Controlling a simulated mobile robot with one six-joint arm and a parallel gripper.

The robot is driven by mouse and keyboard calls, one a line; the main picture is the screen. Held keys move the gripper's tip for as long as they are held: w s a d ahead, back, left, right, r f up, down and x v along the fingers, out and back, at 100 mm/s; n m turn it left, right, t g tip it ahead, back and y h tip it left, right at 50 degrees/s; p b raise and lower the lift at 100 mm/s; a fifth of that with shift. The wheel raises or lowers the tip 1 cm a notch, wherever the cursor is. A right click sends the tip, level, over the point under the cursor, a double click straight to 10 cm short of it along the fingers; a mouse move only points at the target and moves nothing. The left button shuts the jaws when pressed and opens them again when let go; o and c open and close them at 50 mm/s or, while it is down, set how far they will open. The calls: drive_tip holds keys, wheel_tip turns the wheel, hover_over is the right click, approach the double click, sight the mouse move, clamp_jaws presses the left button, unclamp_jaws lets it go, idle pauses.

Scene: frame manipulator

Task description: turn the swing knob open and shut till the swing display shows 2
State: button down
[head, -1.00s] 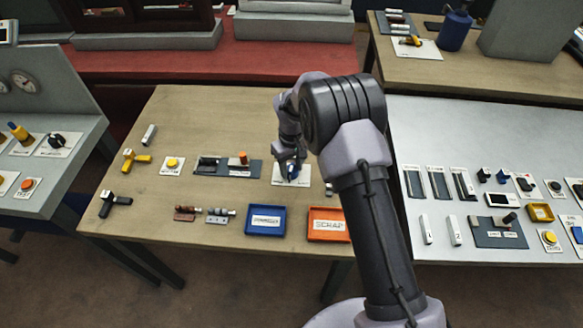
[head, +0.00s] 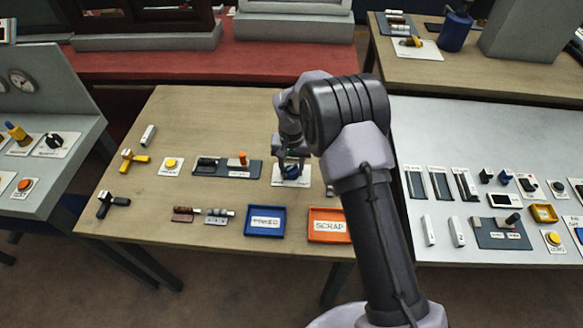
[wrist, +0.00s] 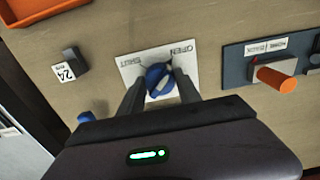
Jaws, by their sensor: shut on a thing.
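The blue swing knob (wrist: 159,80) sits on a white plate (wrist: 128,66) marked OPEN and SHUT. It also shows in the head view (head: 291,172), partly hidden by my gripper (head: 291,160). In the wrist view my gripper (wrist: 161,92) has one dark finger on each side of the knob and is shut on it. The knob's ridge lies at a slant between the two words, and I cannot tell its exact setting. I cannot make out a swing display or a number on one in these frames.
Left of the plate are a grey-blue slide panel with an orange knob (wrist: 275,78) and a yellow button (head: 171,163). In front are a blue tray (head: 265,234) and an orange SCRAP tray (head: 329,239). A small block marked 24 (wrist: 68,66) stands beside the plate.

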sight(291, 167)
idle(0.5)
drive_tip(key=c, duration=0.8)
unclamp_jaws()
drive_tip(key=shift+c, duration=0.2)
wheel_tip(291, 167, up, 18)
drive_tip(key=p, duration=0.5)
drive_tip(key=shift+f, duration=0.25)
